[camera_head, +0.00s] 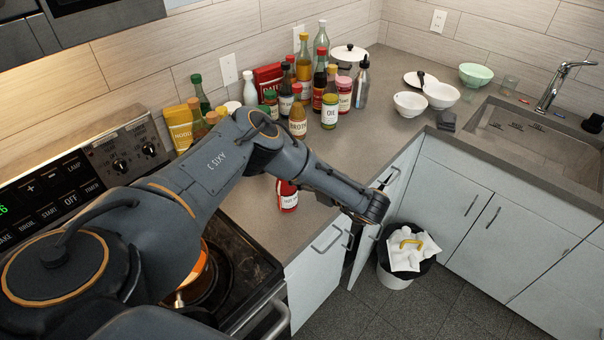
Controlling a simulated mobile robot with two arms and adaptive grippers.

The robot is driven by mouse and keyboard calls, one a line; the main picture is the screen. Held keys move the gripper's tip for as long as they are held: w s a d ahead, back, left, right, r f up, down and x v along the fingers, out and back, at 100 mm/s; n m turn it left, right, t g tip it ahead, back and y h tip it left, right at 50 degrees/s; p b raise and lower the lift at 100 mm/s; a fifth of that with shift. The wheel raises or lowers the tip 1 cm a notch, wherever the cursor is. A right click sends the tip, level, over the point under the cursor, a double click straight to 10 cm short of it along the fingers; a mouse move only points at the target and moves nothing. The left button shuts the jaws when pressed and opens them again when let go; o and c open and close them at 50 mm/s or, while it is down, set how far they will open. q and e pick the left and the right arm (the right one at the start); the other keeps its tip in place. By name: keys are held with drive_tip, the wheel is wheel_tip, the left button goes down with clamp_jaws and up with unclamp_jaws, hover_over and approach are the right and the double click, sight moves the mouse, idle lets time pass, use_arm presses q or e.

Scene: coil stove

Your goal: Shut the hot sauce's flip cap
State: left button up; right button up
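A red bottle (288,196) with a white label stands on the counter near its front edge, to the right of the stove. It is most likely the hot sauce. My arm crosses in front of its top, so its cap is hidden and I cannot tell whether it is open. My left arm reaches across from the left, over the stove and counter. My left gripper (304,187) is mostly hidden under the forearm, close to the bottle's right side. I cannot tell whether it touches the bottle. My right gripper is not in view.
Several bottles and jars, among them a green-yellow oil bottle (330,111), crowd the counter behind my arm. The stove (258,272) is at lower left with a glowing orange area. Bowls (441,95) and a sink (540,140) lie right. A bin (396,282) stands on the floor.

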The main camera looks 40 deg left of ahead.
use_arm(q)
drive_tip(key=v, duration=1.2)
drive_tip(key=shift+d, duration=0.1)
